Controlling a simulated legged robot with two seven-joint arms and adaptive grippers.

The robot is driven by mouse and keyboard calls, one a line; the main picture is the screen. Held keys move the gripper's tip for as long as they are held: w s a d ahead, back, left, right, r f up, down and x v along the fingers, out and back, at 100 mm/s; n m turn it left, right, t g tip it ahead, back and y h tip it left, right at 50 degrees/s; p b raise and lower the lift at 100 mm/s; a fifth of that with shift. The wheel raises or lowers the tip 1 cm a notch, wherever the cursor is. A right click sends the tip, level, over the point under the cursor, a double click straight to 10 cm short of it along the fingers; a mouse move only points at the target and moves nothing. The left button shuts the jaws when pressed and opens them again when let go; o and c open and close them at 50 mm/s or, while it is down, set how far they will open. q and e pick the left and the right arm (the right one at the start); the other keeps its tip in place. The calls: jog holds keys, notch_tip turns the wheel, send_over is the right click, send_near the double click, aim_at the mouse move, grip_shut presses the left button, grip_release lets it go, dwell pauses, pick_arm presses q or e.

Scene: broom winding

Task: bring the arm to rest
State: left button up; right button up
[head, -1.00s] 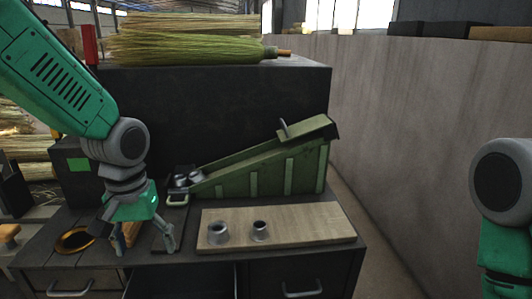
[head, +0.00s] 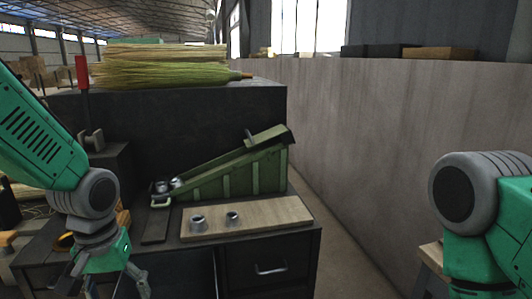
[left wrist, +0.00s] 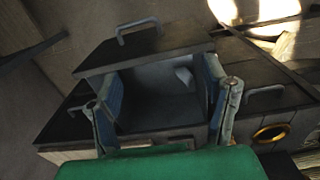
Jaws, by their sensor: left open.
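My left gripper (head: 112,284) hangs from the green and grey left arm at the lower left of the head view, in front of the workbench. Its fingers are spread and empty. In the left wrist view the two fingers of the left gripper (left wrist: 162,100) stand apart, with the bench's drawer front and handle (left wrist: 138,28) beyond them. My right arm shows at the right edge of the head view. The right gripper is outside the frame.
The dark workbench (head: 185,262) carries a wooden board (head: 270,217) with two metal rings and a green sloped feeder (head: 235,175). Brooms (head: 165,74) lie on the dark cabinet behind. A grey wall (head: 390,150) runs along the right. A brass ring (left wrist: 271,133) shows in the left wrist view.

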pick_arm(q)
jog(key=s+a+f+m, duration=0.1)
jog(key=s+f, duration=0.4)
jog(key=f, duration=0.5)
jog(key=s+f, duration=0.6)
jog(key=f, duration=0.4)
jog(key=s+f+m, duration=0.1)
jog(key=s+f, duration=0.2)
jog(key=s, duration=0.2)
jog(key=s+a+f+m, duration=0.1)
jog(key=s+f, duration=0.2)
jog(key=s, duration=0.2)
jog(key=shift+s+t, duration=0.3)
jog(key=shift+s, duration=0.05)
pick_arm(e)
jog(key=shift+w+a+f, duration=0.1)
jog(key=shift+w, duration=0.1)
pick_arm(q)
jog(key=shift+d, duration=0.1)
